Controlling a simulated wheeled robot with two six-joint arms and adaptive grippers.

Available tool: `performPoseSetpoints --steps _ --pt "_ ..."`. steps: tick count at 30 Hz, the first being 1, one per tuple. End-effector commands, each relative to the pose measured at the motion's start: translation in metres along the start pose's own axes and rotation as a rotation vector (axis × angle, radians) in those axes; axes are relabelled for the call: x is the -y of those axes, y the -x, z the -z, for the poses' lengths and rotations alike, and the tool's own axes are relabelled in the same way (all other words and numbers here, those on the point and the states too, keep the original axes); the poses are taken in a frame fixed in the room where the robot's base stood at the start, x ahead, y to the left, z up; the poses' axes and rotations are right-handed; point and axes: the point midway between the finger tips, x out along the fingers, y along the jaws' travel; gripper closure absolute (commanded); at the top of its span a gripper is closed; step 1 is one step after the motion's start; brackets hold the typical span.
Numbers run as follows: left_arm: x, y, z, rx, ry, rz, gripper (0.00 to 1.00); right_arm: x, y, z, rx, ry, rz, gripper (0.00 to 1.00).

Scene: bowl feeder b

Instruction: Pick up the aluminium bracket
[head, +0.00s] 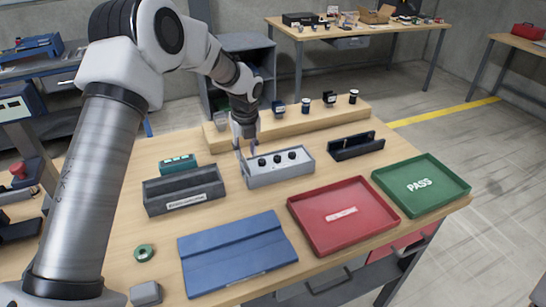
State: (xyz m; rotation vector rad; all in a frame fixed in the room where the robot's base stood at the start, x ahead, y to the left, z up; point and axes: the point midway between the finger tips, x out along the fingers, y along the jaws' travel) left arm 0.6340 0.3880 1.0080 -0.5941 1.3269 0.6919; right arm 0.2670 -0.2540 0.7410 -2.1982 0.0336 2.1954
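My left gripper (246,151) hangs pointing down at the back left corner of a light grey box (281,177). Its two fingers look apart, with nothing seen between them. I cannot make out the aluminium bracket for certain. A small grey block (146,293) lies at the front left of the table, partly beside my arm; I cannot tell whether it is the bracket. My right gripper is not in view.
A red tray (353,238), a green PASS tray (440,200) and a blue folded panel (238,268) lie in front. A dark labelled bin (160,207) and a black holder (355,151) flank the grey box. A wooden ledge (345,117) with several small parts runs behind.

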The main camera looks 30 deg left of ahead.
Motion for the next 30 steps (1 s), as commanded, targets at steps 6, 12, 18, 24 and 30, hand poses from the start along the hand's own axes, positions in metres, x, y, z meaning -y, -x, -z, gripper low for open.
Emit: performPoseSetpoints --steps 6,12,18,24,30 --pt "0.002 -0.037 -0.002 -0.003 0.001 -0.003 0.67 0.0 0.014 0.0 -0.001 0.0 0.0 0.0" --pt "0.002 -0.045 -0.002 0.0 0.001 0.0 0.67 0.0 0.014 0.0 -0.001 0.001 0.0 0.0" --pt "0.002 -0.045 -0.002 0.0 0.001 0.0 1.0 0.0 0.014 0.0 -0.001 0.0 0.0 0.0" --pt "0.002 -0.045 -0.002 0.001 0.001 0.001 1.0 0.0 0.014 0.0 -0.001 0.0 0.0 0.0" --pt "0.002 -0.045 -0.002 0.001 0.001 0.001 1.0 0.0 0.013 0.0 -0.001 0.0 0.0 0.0"
